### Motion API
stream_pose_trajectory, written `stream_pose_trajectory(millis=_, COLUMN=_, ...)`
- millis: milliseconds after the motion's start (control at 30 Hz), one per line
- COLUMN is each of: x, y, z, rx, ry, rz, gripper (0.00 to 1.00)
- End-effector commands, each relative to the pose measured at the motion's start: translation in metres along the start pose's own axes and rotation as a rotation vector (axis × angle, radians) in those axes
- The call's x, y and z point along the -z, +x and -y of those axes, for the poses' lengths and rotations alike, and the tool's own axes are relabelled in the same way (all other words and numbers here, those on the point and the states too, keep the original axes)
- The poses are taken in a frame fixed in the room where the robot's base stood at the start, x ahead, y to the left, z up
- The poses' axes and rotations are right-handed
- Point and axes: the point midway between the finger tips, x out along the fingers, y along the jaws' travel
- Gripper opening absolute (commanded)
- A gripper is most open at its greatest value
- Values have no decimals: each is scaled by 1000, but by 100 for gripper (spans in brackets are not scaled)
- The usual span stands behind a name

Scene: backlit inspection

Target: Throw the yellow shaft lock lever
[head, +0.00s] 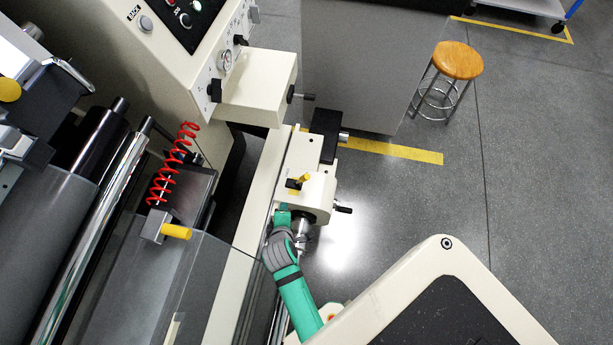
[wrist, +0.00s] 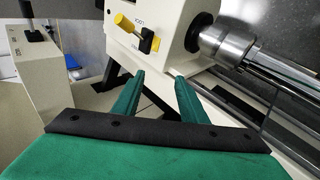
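The yellow shaft lock lever (head: 303,178) sits on a cream housing at the end of the machine's shaft. In the wrist view, its yellow handle (wrist: 125,23) points up and left from a dark pivot, with small lettering on the plate beside it. My gripper (head: 283,212) is just below the housing in the head view, short of the lever. In the wrist view, my green fingers (wrist: 160,76) are spread apart with nothing between them, and the lever is beyond their tips, above and slightly left.
A silver shaft (wrist: 225,42) leaves the housing on the right in the wrist view. Black-handled knobs (head: 343,209) stick out beside the housing. A red coiled hose (head: 170,165) and another yellow handle (head: 177,232) are left. A stool (head: 457,62) stands on open floor.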

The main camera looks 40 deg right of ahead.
Motion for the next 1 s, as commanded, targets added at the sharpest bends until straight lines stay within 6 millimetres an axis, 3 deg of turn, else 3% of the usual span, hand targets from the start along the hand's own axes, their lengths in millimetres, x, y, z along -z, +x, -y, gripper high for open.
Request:
stream_pose_trajectory(millis=33, x=-2, y=11, z=-15, rx=15, ry=-34, rz=32, gripper=39)
stream_pose_trajectory(millis=200, x=-16, y=35, z=-54, rx=113, ry=-173, rz=144, gripper=39)
stream_pose_trajectory(millis=500, x=-36, y=47, z=-116, rx=306, ry=-349, rz=263, gripper=39)
stream_pose_trajectory(millis=767, x=-43, y=47, z=-130, rx=372, ry=-393, rz=282, gripper=39)
stream_pose_trajectory(millis=1000, x=-53, y=74, z=-120, rx=375, ry=-392, rz=283, gripper=39)
